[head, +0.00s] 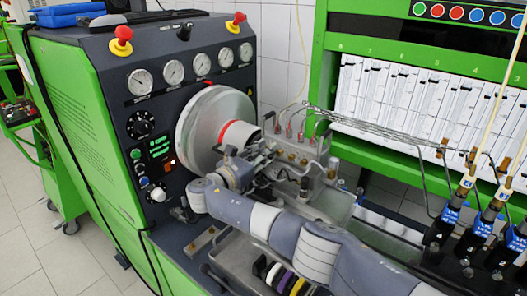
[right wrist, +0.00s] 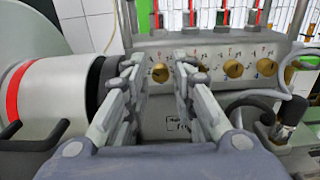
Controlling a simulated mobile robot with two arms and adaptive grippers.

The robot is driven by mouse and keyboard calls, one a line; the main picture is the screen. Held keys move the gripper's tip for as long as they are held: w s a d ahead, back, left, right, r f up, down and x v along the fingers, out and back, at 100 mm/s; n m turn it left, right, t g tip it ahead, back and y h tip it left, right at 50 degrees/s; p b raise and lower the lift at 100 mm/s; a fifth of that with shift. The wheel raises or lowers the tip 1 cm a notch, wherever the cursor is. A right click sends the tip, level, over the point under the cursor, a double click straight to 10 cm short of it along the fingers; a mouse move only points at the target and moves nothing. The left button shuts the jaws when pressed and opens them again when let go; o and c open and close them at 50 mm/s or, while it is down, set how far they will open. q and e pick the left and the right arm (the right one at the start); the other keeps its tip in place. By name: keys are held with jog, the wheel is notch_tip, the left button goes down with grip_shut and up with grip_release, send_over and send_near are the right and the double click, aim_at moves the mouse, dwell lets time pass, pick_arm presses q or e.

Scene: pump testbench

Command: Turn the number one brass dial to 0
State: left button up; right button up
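Brass dials sit in a row on the front of a grey metal block (right wrist: 165,110) in the right wrist view. The leftmost visible dial (right wrist: 160,73) shows in the gap between the fingertips of my right gripper (right wrist: 158,64). The gripper is open, with one finger on each side of that dial in the picture; contact cannot be told. Two more dials (right wrist: 233,68) (right wrist: 267,67) show to the right. In the head view my right gripper (head: 266,150) is close to the block (head: 325,180), and partly hides it. My left gripper is not in view.
A large grey drum with a red-banded cylinder (right wrist: 45,88) stands left of the gripper. Clear tubes with red parts (right wrist: 193,18) rise above the block. A dark hose and fitting (right wrist: 290,112) are at right. A metal tray (head: 235,262) lies below my arm.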

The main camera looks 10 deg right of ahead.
grip_shut()
jog(key=m+b, duration=0.2)
jog(key=m, duration=0.2)
dwell(0.4)
grip_release()
